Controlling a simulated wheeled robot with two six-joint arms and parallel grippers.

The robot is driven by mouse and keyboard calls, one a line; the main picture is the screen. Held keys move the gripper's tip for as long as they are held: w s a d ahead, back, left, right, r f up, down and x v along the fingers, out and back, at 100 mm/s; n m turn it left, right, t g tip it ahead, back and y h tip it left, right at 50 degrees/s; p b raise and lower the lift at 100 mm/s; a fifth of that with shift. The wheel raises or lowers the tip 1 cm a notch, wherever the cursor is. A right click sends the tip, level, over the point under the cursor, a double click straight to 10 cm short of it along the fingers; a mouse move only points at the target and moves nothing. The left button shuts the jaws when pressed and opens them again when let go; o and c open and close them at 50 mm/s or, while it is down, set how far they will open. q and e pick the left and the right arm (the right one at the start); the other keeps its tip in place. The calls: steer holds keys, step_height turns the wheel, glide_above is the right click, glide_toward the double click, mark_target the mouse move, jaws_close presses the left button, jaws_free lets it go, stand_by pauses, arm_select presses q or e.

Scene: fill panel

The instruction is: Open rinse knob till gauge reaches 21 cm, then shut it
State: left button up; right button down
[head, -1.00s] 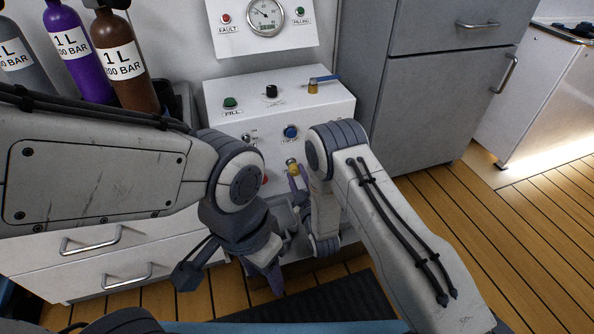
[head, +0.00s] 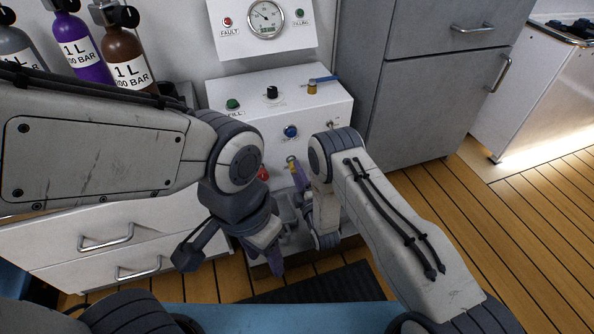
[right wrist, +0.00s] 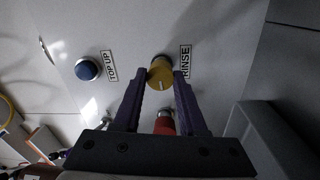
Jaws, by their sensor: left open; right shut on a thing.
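The yellow rinse knob (right wrist: 160,73) sits on the white panel beside the RINSE label (right wrist: 185,63). It shows a pale mark on its face in the right wrist view. My right gripper (head: 298,172) is shut on the knob, with its purple fingers on either side of it. In the head view my right arm partly hides this area. A round dial gauge (head: 267,18) is on the upper panel; its reading is too small to tell. My left gripper (head: 275,262) is open and empty, pointing down in front of the panel's lower part.
Bottles (head: 126,60) stand at left.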

steer(key=shift+s+f, duration=0.1)
stand_by(0.4)
steer(key=shift+c, duration=2.3)
jaws_free()
steer(key=p+v, duration=1)
steer(key=p, duration=0.4)
steer(key=shift+s+p, duration=0.15)
steer(key=shift+p, duration=0.15)
